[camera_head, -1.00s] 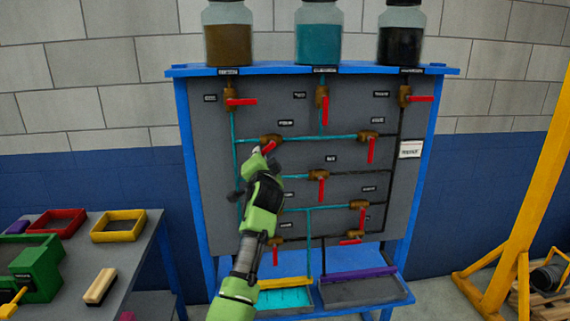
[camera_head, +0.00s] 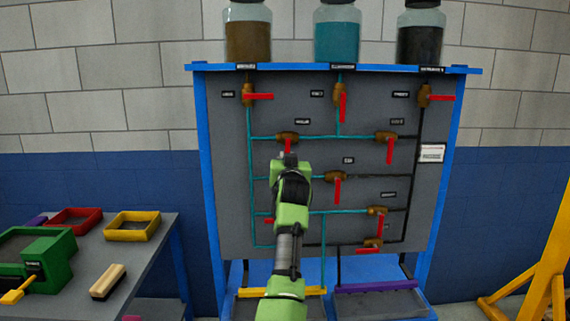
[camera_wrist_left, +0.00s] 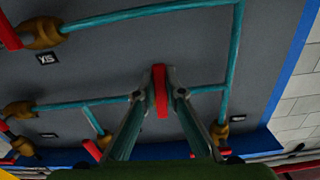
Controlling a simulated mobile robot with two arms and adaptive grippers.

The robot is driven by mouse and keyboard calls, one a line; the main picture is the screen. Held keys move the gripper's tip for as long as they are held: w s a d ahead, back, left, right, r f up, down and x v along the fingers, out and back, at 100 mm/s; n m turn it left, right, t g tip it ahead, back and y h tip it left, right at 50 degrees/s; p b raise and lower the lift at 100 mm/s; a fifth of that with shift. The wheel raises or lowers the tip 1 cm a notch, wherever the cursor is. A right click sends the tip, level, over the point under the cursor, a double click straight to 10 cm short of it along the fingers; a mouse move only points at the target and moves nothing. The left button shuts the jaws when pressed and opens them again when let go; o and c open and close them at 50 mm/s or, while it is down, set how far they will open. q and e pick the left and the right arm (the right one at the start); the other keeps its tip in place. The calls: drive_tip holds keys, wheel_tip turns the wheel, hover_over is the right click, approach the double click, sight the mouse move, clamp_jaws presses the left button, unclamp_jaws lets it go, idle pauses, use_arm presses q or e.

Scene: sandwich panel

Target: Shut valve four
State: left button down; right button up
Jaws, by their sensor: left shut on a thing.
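Valve four (camera_head: 286,136) is a brass valve on the left of the panel's second row, on a horizontal teal pipe. Its label is too blurred to read in the head view. Its red handle (camera_head: 288,147) points down, roughly across the pipe. My left gripper (camera_head: 289,158) reaches up to it from below. In the left wrist view, which is upside down, the fingers (camera_wrist_left: 160,92) are shut on the red handle (camera_wrist_left: 160,80) from both sides. The fingers hide the brass body there. My right gripper is not in view.
Valve five (camera_head: 386,137) is right along the same pipe; valve six (camera_head: 335,177) is lower right, its label (camera_wrist_left: 46,58) inverted in the wrist view. Jars stand on the panel's top shelf (camera_head: 335,69). A table (camera_head: 160,255) with trays is at the left.

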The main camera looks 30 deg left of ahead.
use_arm(q)
drive_tip(key=shift+r+n, duration=0.4)
drive_tip(key=shift+d, duration=0.1)
drive_tip(key=c, duration=2.1)
unclamp_jaws()
drive_tip(key=shift+w, duration=0.15)
drive_tip(key=shift+w+f, duration=0.25)
drive_tip(key=shift+f, duration=0.2)
drive_tip(key=v, duration=1.2)
